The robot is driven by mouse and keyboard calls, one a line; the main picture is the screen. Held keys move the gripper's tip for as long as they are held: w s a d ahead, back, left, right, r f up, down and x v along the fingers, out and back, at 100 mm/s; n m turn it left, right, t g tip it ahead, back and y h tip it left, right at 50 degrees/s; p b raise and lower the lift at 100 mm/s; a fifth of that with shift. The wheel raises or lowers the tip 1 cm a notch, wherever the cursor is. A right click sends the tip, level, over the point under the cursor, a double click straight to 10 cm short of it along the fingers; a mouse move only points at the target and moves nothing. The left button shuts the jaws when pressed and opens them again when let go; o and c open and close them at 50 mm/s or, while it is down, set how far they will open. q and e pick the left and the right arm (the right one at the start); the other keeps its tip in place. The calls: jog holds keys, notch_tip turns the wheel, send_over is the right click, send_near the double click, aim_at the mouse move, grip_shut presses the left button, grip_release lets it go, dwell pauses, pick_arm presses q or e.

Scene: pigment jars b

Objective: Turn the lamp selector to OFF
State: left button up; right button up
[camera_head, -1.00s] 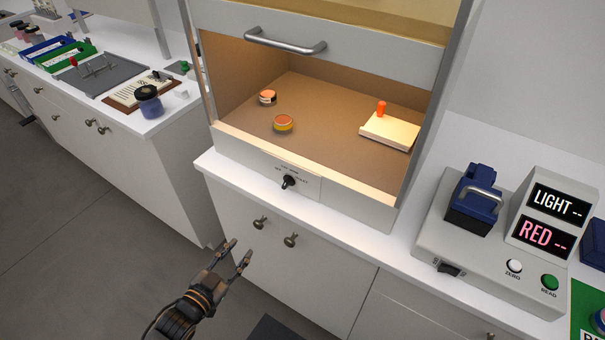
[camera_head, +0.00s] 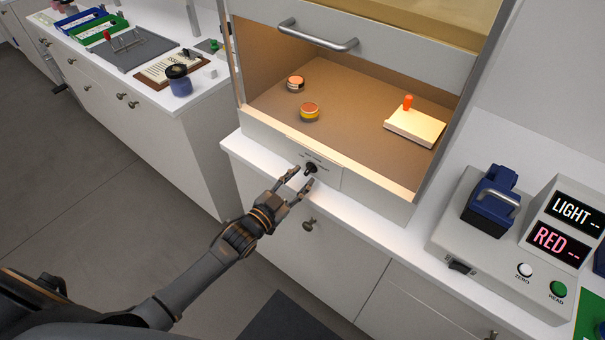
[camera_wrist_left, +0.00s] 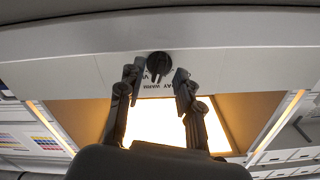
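The lamp selector (camera_head: 310,169) is a small black knob on a pale plate on the front sill of the lit cabinet. The lettering around it is too small to read in the head view. In the left wrist view the knob (camera_wrist_left: 159,66) sits just beyond and between the fingertips, with part of a label reading "DAY WARM" beside it. My left gripper (camera_head: 302,178) is open, its two fingers on either side of the knob's front, apart from it as far as I can see. My right gripper is not in view.
The cabinet (camera_head: 270,135) has a raised sash with a metal handle (camera_head: 318,40). Inside are two small jars (camera_head: 309,112) and a pale block with an orange peg (camera_head: 408,103). A grey meter (camera_head: 460,235) stands to the right on the white counter.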

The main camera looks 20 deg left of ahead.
pick_arm(q)
jog(key=shift+x, duration=0.8)
grip_shut()
